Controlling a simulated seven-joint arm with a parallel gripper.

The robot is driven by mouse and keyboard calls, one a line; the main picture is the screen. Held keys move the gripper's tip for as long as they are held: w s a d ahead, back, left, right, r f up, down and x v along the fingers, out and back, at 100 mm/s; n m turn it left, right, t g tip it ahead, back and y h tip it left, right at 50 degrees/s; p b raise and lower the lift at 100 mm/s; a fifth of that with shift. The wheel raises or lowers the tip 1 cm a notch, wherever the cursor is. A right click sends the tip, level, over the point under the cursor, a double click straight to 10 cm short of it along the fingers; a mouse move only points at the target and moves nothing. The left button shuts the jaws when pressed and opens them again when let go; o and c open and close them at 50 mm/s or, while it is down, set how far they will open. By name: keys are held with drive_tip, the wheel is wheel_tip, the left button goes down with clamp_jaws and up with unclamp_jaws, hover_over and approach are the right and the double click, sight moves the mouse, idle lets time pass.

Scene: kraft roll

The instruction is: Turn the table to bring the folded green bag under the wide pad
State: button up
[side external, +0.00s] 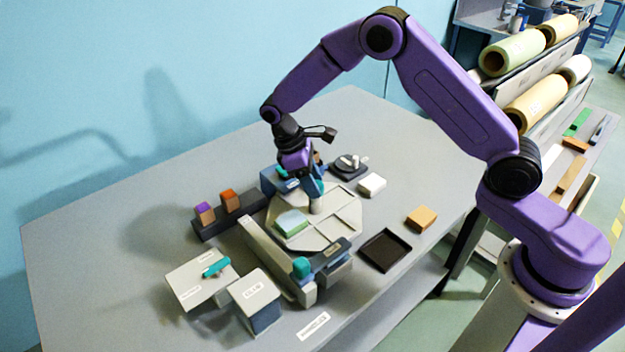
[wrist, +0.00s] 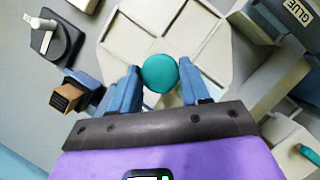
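The turntable (side external: 340,225) is a pale, many-sided disc with recessed sections, standing on the grey workbench. The folded green bag (side external: 293,222) lies on its left front part. A teal knob (wrist: 159,73) tops the post (side external: 316,205) near the table's middle. My gripper (wrist: 160,85) has its two blue fingers on either side of the knob, apparently touching it. My gripper also shows above the disc in the side view (side external: 312,187). A beige beam (side external: 265,246) runs beside the bag's side of the disc. I cannot tell which part is the wide pad.
A dark tray (side external: 384,250), an orange-tan block (side external: 421,217) and a white block (side external: 371,184) lie to the right. A rack with coloured blocks (side external: 229,212) stands left. White-topped boxes (side external: 254,293) stand in front. A blue-grey labelled station (wrist: 285,17) stands close to the disc.

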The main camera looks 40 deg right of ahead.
clamp_jaws()
drive_tip(key=shift+m, duration=0.7)
drive_tip(key=shift+w+d+m+g+y, duration=0.15)
drive_tip(key=shift+m+y, duration=0.25)
drive_tip(key=shift+m, duration=0.4)
drive_tip(key=shift+a+m+g+y, duration=0.1)
drive_tip(key=shift+m+g+y, duration=0.25)
drive_tip(key=shift+m, duration=0.45)
drive_tip(key=shift+d+r+m+y, duration=0.1)
drive_tip(key=shift+m+y, duration=0.4)
drive_tip(key=shift+m, duration=0.7)
drive_tip(key=shift+d+m+y, duration=0.1)
drive_tip(key=shift+m+y, duration=0.35)
drive_tip(key=shift+m, duration=0.75)
drive_tip(key=shift+d+m+y, duration=0.1)
drive_tip(key=shift+m+y, duration=0.8)
drive_tip(key=shift+m, duration=1.5)
drive_tip(key=shift+d+m+t+y, duration=0.1)
drive_tip(key=shift+m+t+y, duration=0.45)
drive_tip(key=shift+m, duration=1.65)
